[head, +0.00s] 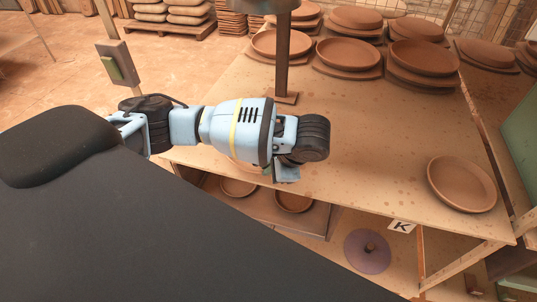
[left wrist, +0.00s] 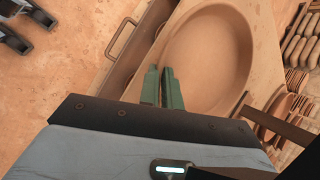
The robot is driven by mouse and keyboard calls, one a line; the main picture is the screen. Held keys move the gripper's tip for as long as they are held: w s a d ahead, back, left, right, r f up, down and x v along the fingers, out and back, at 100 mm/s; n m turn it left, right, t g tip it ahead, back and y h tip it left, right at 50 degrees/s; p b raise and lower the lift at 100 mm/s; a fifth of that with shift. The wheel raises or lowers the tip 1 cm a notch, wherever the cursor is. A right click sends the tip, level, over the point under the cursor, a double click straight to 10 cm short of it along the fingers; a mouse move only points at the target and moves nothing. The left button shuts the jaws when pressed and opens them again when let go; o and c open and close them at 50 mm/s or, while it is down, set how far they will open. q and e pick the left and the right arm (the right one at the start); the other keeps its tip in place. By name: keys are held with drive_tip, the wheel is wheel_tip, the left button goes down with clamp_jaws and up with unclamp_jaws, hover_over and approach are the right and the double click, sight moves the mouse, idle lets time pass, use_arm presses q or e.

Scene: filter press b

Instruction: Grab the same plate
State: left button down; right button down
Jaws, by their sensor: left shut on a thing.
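My left gripper (head: 268,172) reaches in from the left over the near edge of the wooden table. In the left wrist view its green fingers (left wrist: 162,90) are close together at the near rim of a shallow, round clay plate (left wrist: 208,58). The gripper is shut on that rim. In the head view my arm and gripper hide most of this plate (head: 240,165); only a sliver shows. Another clay plate (head: 461,184) lies alone at the table's right side. My right gripper is not seen.
A dark post (head: 283,60) stands on the wooden table (head: 365,130) behind my gripper. Stacked clay plates (head: 347,54) fill the back. Two plates (head: 294,200) sit on a shelf below. A K sign (head: 402,226) is near the front edge. The table's middle is clear.

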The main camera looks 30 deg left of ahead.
use_arm(q)
drive_tip(key=s+d, duration=0.3)
drive_tip(key=s, duration=0.3)
drive_tip(key=shift+s+d+r, duration=0.15)
drive_tip(key=shift+s+r, duration=0.2)
